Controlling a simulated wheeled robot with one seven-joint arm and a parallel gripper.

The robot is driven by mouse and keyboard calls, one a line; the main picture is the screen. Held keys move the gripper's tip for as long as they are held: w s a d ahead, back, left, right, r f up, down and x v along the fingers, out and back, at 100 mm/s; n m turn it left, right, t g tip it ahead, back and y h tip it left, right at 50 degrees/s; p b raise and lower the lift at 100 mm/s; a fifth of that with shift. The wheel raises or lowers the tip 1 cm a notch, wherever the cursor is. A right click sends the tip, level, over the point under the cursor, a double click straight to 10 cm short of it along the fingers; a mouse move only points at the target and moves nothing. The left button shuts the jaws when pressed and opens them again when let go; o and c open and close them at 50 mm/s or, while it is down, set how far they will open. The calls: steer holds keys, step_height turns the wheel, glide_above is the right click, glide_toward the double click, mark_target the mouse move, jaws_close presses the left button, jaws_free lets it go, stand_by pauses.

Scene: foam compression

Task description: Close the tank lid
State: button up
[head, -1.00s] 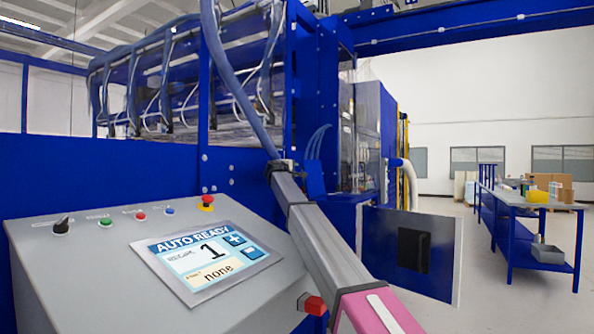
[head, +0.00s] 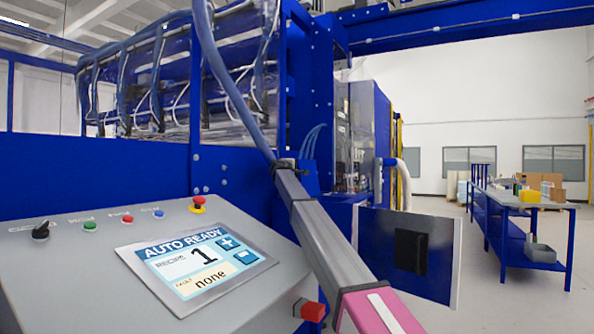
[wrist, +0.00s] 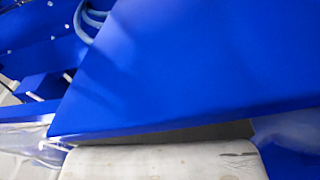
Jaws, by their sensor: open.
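No part that I can name for certain as the tank lid shows. A flat grey-blue panel with a black block on it (head: 440,262) stands upright, edge out from the blue machine, in the head view; I cannot tell whether it is the lid. In the wrist view a large smooth blue sheet (wrist: 190,65) fills the middle, very close, with a worn off-white slab (wrist: 165,163) below its lower edge. My gripper's fingers show in neither view.
A grey control console (head: 80,275) with buttons and a screen (head: 195,262) reading "AUTO READY" stands at the front left. The blue machine frame (head: 300,110) rises behind it. A blue workbench (head: 520,225) stands at the right, with open floor before it.

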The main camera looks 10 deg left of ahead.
steer(key=shift+w+d, duration=0.2)
steer(key=shift+w, duration=0.25)
jaws_close()
steer(key=shift+s+d, duration=0.1)
